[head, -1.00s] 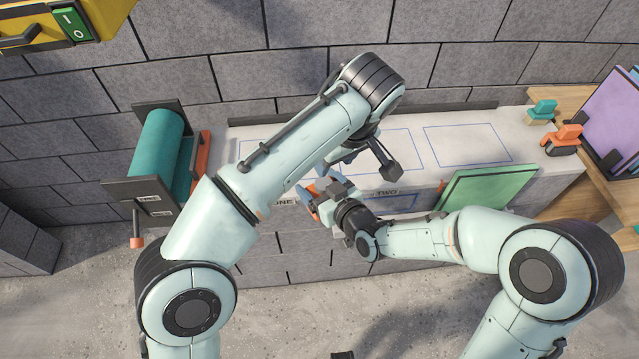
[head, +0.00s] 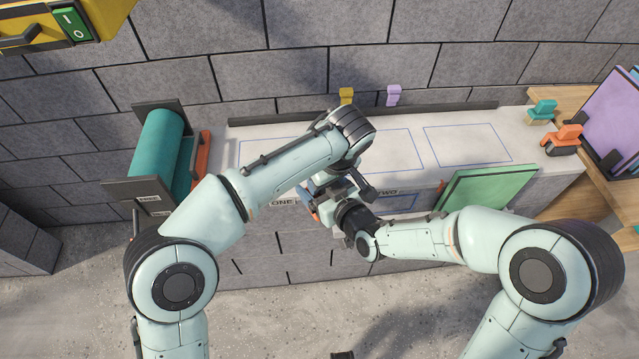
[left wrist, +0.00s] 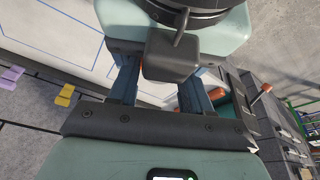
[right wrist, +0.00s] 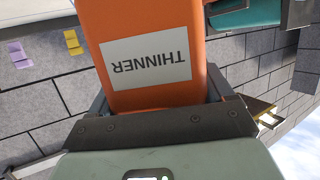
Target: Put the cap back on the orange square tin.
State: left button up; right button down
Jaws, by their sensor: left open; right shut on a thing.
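The orange square tin (right wrist: 150,35), labelled THINNER, is in my right gripper (right wrist: 158,85). The label reads upside down in the right wrist view, and the picture's top edge cuts off the tin's end. My right gripper also shows in the head view (head: 330,194), at the bench's front edge. My left gripper (left wrist: 160,85) is open, close over the right gripper, whose dark housing (left wrist: 172,58) covers part of the space between the left fingers. I cannot make out the cap in any view. My left arm and the grippers hide most of the tin in the head view.
The pale bench (head: 400,170) has blue outlined areas, clear where visible. A teal roll (head: 158,148) stands left. A green panel (head: 485,187) leans at the right front.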

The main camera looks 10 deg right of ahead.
pick_arm(q)
jog(key=c, duration=0.8)
jog(key=o, duration=1.1)
jog(key=shift+r, duration=2.3)
jog(key=shift+r, duration=0.1)
jog(key=c, duration=0.3)
jog(key=s+v, duration=0.1)
jog(key=v, duration=0.6)
jog(key=shift+s+d, duration=0.2)
jog(key=shift+d, duration=0.1)
